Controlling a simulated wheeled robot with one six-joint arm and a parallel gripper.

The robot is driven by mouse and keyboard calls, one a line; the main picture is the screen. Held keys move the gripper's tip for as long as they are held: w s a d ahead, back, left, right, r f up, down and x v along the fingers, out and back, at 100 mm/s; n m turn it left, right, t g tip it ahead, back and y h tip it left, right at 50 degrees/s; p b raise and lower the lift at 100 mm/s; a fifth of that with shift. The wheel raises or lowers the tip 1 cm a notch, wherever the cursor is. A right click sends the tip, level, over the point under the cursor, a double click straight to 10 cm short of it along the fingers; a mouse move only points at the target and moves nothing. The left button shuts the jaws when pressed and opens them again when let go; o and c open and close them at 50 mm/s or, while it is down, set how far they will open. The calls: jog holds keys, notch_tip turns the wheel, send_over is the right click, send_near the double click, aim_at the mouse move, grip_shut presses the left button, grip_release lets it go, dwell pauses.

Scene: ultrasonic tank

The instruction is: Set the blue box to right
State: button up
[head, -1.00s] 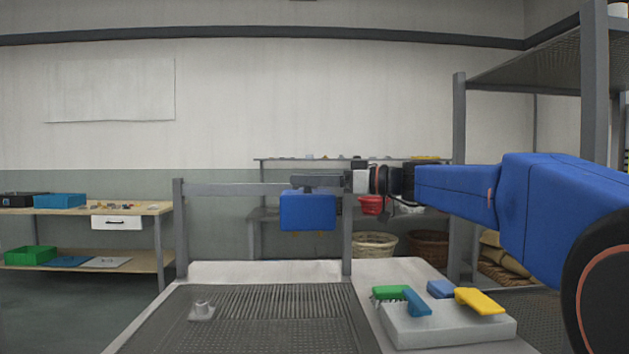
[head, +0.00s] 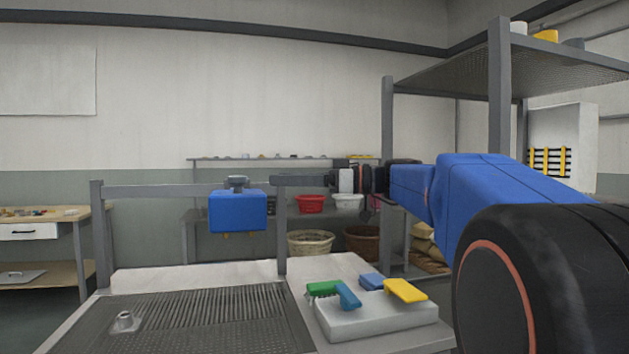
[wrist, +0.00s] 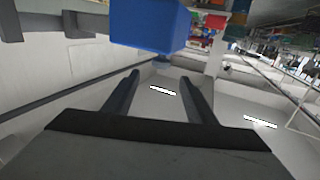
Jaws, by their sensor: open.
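The blue box (head: 238,212) sits at the grey rail (head: 155,191), right of the middle between its two posts. A small grey knob (head: 237,183) stands on its top. My gripper (head: 272,181) is open and empty, to the right of the knob and apart from it, at about the knob's height. In the wrist view the box (wrist: 150,25) shows at the top, beyond the two spread fingers (wrist: 160,78), with part of the knob below it. The box's far side is hidden.
Below the rail is a perforated tray (head: 200,315) with a small metal fitting (head: 125,322). A pale block (head: 375,318) with green, blue and yellow pieces stands at the right. A tall rack post (head: 500,90) rises behind my arm. The rail is clear left of the box.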

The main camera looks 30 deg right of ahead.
jog(key=v, duration=0.6)
dwell(0.7)
